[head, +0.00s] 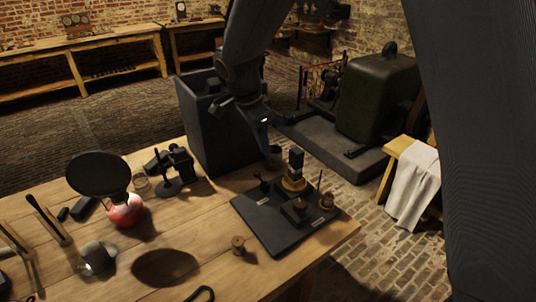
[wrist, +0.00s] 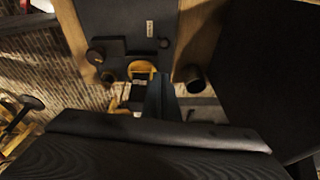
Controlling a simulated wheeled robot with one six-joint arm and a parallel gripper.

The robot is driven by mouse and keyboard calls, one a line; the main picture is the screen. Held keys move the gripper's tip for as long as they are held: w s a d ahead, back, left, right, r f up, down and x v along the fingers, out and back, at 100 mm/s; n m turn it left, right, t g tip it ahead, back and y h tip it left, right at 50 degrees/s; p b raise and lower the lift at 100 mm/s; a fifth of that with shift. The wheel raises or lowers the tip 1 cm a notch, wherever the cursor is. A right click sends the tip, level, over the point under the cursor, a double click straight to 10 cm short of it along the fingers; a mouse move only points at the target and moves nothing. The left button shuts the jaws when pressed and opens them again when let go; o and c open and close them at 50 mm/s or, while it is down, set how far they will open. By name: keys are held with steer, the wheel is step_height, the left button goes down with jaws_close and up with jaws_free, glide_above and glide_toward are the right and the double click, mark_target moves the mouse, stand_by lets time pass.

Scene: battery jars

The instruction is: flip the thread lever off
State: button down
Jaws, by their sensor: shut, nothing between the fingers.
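A dark board (head: 262,222) lies near the right end of the wooden bench and carries several small fittings. A black switch block on a brass-yellow base (head: 294,180) stands at its back edge. A small dark lever-like fitting (head: 264,185) stands at its back left. I cannot tell which fitting is the thread lever. My gripper (head: 270,150) hangs just behind and above the board's back edge, its fingers shut and empty. In the wrist view, the shut fingers (wrist: 161,97) point toward the board (wrist: 120,18), beside the yellow-based fitting (wrist: 142,68). Contact cannot be told.
A tall dark box (head: 205,125) stands behind the board, close to my arm. A wooden spool (head: 238,245) sits in front of the board. A red ball-like object (head: 126,212) and a black stand (head: 172,175) are to the left. Bare bench lies between them.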

steer(key=shift+s+a+r+b, duration=0.2)
steer(key=shift+s+a+r, duration=0.2)
steer(key=shift+r, duration=0.3)
steer(key=shift+s+a+r+b, duration=0.15)
steer(key=shift+s+a+r, duration=0.1)
steer(key=shift+a+r, duration=0.35)
steer(key=shift+s+a+r+b, duration=0.2)
steer(key=shift+s+a+r, duration=0.15)
steer(key=shift+r, duration=0.45)
steer(key=s+d+f+n, duration=0.3)
steer(key=s+d+n, duration=0.1)
steer(key=s+d, duration=0.2)
steer(key=s+d+f+n+y, duration=0.1)
steer(key=s+d+f+n, duration=0.2)
steer(key=d, duration=0.6)
steer(key=s+d+f+n+g+y, duration=0.1)
steer(key=s+d+f+n, duration=0.1)
steer(key=s+d+n, duration=0.3)
steer(key=s+d, duration=0.2)
steer(key=s, duration=0.1)
steer(key=shift+s+d+f+n, duration=0.15)
steer(key=shift+s+f+n, duration=0.15)
steer(key=shift+s+f, duration=0.1)
